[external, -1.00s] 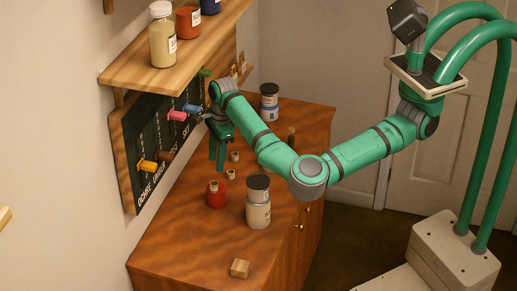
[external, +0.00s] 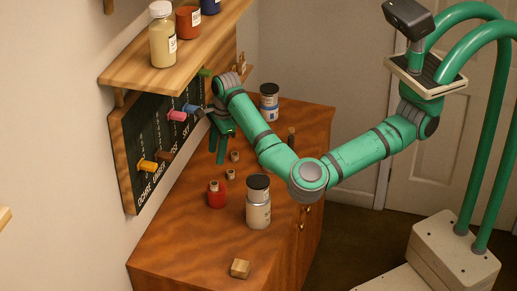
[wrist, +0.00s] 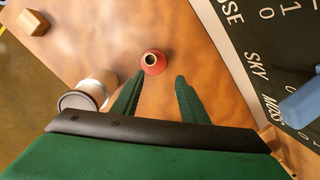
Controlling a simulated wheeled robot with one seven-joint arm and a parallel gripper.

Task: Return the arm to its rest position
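My green arm reaches from the right over the wooden cabinet. My gripper (external: 221,149) hangs fingers down over the far part of the cabinet top, near the dark labelled board (external: 150,140). In the wrist view my gripper (wrist: 158,85) has its two green fingers well apart, with nothing held between them. A small red bottle (wrist: 153,62) shows beyond the fingertips in that view, apart from them. The same red bottle (external: 216,195) stands on the cabinet top in the external view, nearer the camera than the gripper.
A pale jar with a dark lid (external: 258,203) and a wooden block (external: 240,269) stand on the cabinet (external: 170,245). Another jar (external: 269,103) is at the back. Coloured pegs, including a pink one (external: 177,115), stick out of the board. A shelf (external: 135,76) with bottles overhangs it.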

